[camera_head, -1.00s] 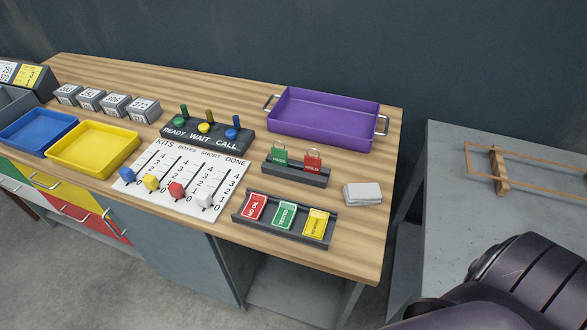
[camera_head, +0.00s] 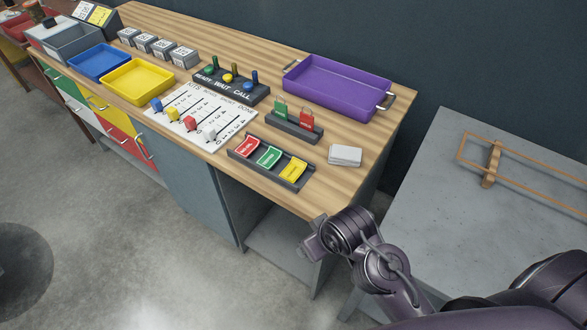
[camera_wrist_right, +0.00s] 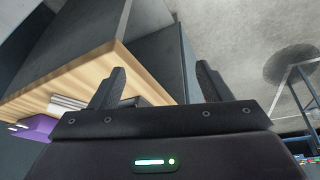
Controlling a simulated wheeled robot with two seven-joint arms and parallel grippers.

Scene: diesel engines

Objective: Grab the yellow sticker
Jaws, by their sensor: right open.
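The yellow sticker (camera_head: 292,169) lies in the right-hand slot of a dark tray (camera_head: 240,155) near the front right of the wooden bench. A red sticker (camera_head: 246,146) and a green sticker (camera_head: 269,157) lie to its left in the same tray. My right gripper (camera_head: 313,243) is in front of the bench's right front corner, apart from the stickers. In the right wrist view its two fingers (camera_wrist_right: 160,85) are spread with nothing seen gripped. The yellow sticker cannot be made out in that view. My left gripper is not in view.
A white pad (camera_head: 345,155) lies right of the sticker tray. A dark stand with green and red tags (camera_head: 293,127) and a purple tray (camera_head: 337,90) are behind. A white slider board (camera_head: 200,115) lies left. A grey table (camera_head: 440,185) stands right.

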